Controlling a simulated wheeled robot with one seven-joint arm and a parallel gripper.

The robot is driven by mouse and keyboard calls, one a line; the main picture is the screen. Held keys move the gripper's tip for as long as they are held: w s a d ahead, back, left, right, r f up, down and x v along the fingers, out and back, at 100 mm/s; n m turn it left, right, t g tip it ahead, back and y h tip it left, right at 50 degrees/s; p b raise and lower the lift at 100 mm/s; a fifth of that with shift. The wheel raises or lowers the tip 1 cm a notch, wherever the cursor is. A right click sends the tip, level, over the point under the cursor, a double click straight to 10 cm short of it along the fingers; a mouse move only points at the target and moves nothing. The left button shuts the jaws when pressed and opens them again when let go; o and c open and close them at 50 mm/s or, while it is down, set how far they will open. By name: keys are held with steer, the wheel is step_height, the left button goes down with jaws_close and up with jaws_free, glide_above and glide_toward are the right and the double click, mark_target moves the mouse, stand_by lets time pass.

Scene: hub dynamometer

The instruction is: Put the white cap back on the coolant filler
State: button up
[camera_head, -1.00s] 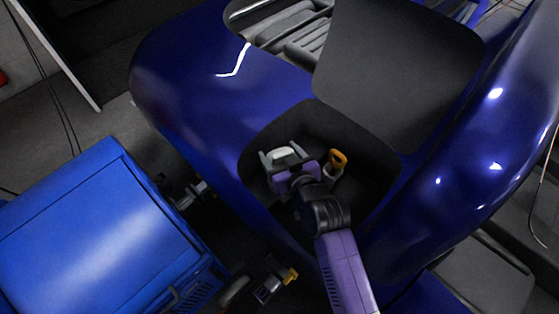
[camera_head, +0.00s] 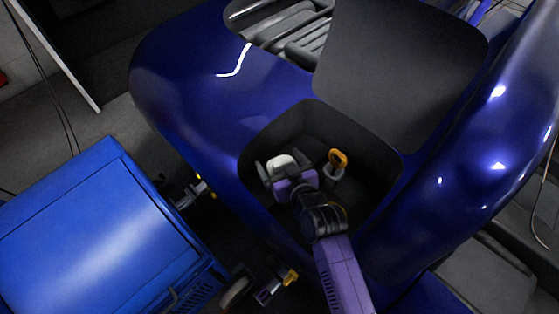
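The white cap (camera_head: 281,161) shows inside the dark open bay in the blue bodywork. My gripper (camera_head: 280,167) reaches into this bay from below, with its purple body just below and to the right of the cap. A grey finger shows at the left of the cap; the other finger is hard to make out. The cap is at the fingertips, but I cannot tell whether they grip it. I cannot make out the coolant filler's neck, and what lies under the cap is hidden.
A yellow-orange loop handle (camera_head: 338,158) on a pale stem stands in the bay close to the right of my gripper. The bay's walls surround my wrist. A dark raised panel (camera_head: 395,75) stands behind. A blue cabinet (camera_head: 95,235) is at the left.

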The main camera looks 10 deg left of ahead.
steer(key=shift+r, duration=0.1)
steer(key=v, duration=1.2)
stand_by(0.4)
